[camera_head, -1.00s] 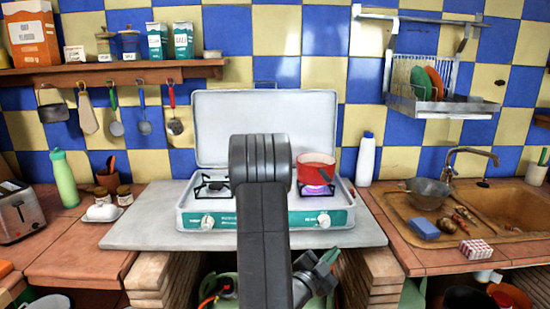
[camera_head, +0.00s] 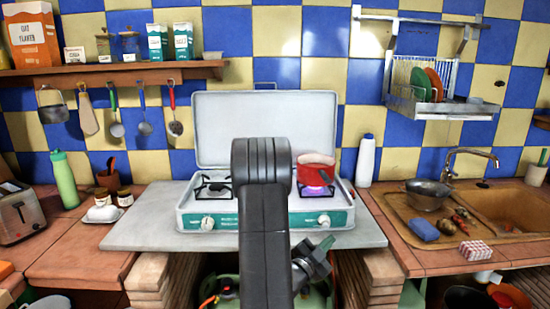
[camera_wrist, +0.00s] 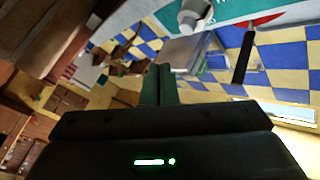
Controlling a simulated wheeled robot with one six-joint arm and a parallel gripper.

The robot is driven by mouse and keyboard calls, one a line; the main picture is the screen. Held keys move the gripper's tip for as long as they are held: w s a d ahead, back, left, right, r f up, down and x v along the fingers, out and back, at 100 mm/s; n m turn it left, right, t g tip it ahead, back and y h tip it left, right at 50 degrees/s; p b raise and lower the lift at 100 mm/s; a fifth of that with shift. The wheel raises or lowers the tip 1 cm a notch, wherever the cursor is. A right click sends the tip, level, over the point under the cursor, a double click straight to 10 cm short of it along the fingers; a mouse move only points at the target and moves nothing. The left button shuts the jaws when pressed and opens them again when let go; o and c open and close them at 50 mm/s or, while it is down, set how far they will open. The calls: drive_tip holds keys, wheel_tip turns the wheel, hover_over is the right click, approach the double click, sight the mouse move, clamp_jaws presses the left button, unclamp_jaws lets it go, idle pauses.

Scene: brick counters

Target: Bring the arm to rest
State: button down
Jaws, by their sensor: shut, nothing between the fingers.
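My arm rises in front of the camera in the head view, with its thick dark elbow before the stove. My gripper (camera_head: 326,244) is to the right of the upright link, below the stove's front edge, its green-tipped end pointing up and right. In the wrist view the two dark green fingers (camera_wrist: 159,84) lie together, shut, with nothing visible between them. The gripper is apart from the counter and the stove.
The stove (camera_head: 265,219) stands on a grey slab (camera_head: 148,222), with a red pot (camera_head: 316,170) over a lit flame at right. A white bottle (camera_head: 366,160) stands beside it. The sink (camera_head: 518,208) is at right, a toaster (camera_head: 20,215) at left. A gas bottle (camera_head: 318,298) is below.

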drive_tip(key=shift+f+b, duration=0.3)
drive_tip(key=shift+b, duration=0.55)
drive_tip(key=r+p, duration=0.1)
drive_tip(key=p, duration=0.4)
